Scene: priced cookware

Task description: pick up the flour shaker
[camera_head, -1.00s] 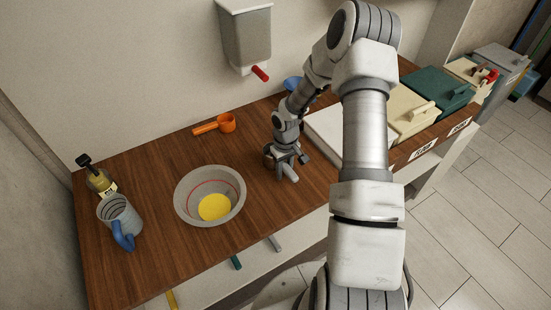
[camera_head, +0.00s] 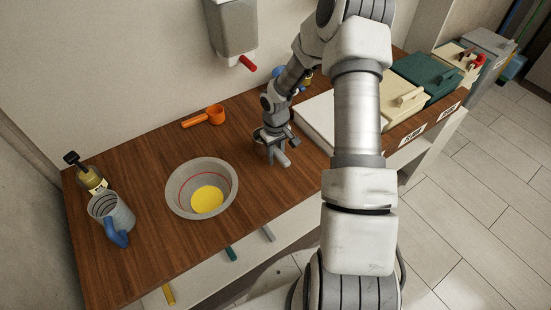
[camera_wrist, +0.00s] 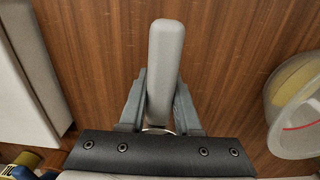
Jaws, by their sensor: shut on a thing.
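My gripper (camera_head: 276,148) is low over the wooden counter, right of the grey bowl. In the wrist view its two fingers (camera_wrist: 160,95) are shut on either side of a light grey handle (camera_wrist: 166,52). The handle points away from the palm, over the wood. I take this handle to be part of the flour shaker; its body is mostly hidden behind the gripper, with only a shiny curved rim showing between the finger bases. I cannot tell whether it touches the counter.
A grey bowl (camera_head: 173,196) with yellow contents stands left of my gripper. Further left are a jug (camera_head: 108,212) with blue handle and a dark-topped bottle (camera_head: 92,180). An orange scoop (camera_head: 212,115) lies behind. A white box (camera_head: 310,120) and lidded bins (camera_head: 405,90) stand right.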

